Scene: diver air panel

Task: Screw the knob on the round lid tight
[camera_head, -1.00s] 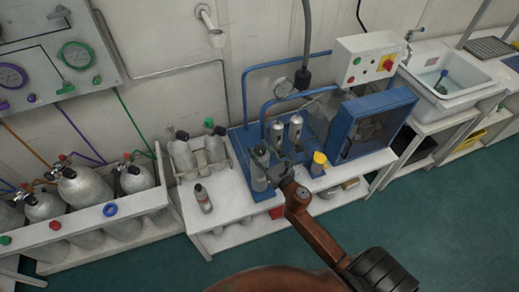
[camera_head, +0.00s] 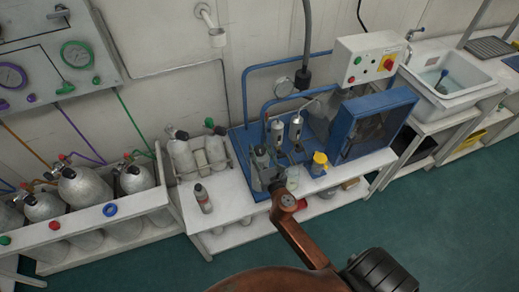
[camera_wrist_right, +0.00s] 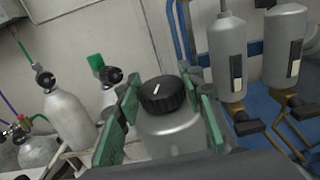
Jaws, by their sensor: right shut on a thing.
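A grey canister (camera_wrist_right: 172,130) with a round top and a black knob (camera_wrist_right: 163,94) with a white mark shows in the right wrist view. The green-padded fingers of my right gripper (camera_wrist_right: 162,105) stand on both sides of the knob and are shut on it. In the head view, my right gripper (camera_head: 268,176) is at the front left of the blue stand, at the grey canister (camera_head: 259,158). The gripper partly hides the canister there, and the knob is hard to make out. My left gripper is out of view.
Two grey filter cylinders (camera_wrist_right: 228,55) stand close on the right. Racked bottles (camera_head: 182,153) and a small bottle (camera_head: 203,198) are left on the white bench (camera_head: 232,205). A yellow-capped container (camera_head: 319,164) and blue box (camera_head: 375,125) are right.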

